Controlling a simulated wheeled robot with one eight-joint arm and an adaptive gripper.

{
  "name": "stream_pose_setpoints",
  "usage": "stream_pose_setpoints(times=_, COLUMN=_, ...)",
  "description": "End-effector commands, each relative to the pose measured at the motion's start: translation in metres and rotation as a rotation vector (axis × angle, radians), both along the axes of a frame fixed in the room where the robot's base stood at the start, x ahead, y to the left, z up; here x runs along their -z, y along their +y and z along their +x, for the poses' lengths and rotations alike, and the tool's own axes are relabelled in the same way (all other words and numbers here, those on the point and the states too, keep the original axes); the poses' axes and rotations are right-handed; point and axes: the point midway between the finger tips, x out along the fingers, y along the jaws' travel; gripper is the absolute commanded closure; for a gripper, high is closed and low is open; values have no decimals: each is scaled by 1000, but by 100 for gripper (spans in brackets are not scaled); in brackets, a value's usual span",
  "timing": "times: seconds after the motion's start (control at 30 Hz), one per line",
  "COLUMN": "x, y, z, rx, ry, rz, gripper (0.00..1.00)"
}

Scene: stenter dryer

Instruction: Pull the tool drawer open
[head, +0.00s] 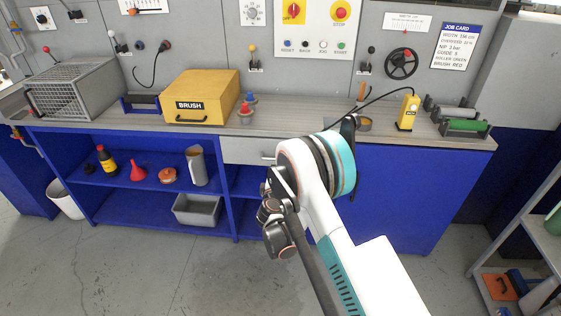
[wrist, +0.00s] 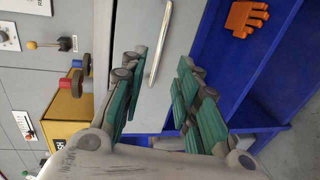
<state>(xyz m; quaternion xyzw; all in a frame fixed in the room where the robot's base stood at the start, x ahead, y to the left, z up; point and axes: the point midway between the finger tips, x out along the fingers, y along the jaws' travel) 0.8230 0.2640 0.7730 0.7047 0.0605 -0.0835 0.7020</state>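The tool drawer (head: 240,150) is a light grey front under the worktop, and it looks shut. Its silver bar handle (head: 267,157) shows just left of my arm. In the wrist view the drawer front (wrist: 130,32) fills the upper middle, and its handle (wrist: 160,45) runs roughly up and down the picture. My gripper (wrist: 161,62) is open, with green-padded fingers on either side of the handle in that picture. Nothing is between the pads; I cannot tell how far the tips are from the handle. In the head view my arm hides part of the drawer and most of the gripper.
A yellow BRUSH box (head: 212,95) and red and blue knobbed pieces (head: 246,117) stand on the worktop (head: 290,118). Blue open shelves (head: 125,190) hold a grey bin (head: 197,210) at left. The front floor is clear.

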Motion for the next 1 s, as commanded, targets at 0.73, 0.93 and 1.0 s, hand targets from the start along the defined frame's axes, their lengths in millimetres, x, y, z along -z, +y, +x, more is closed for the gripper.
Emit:
stream_pose_setpoints(times=0.73, x=24, y=-4, z=112, rx=0, ry=0, rz=2, gripper=71)
stream_pose_setpoints(times=0.93, x=23, y=-4, z=113, rx=0, ry=0, rz=2, gripper=71)
stream_pose_setpoints(times=1.0, x=23, y=-4, z=113, rx=0, ry=0, rz=2, gripper=71)
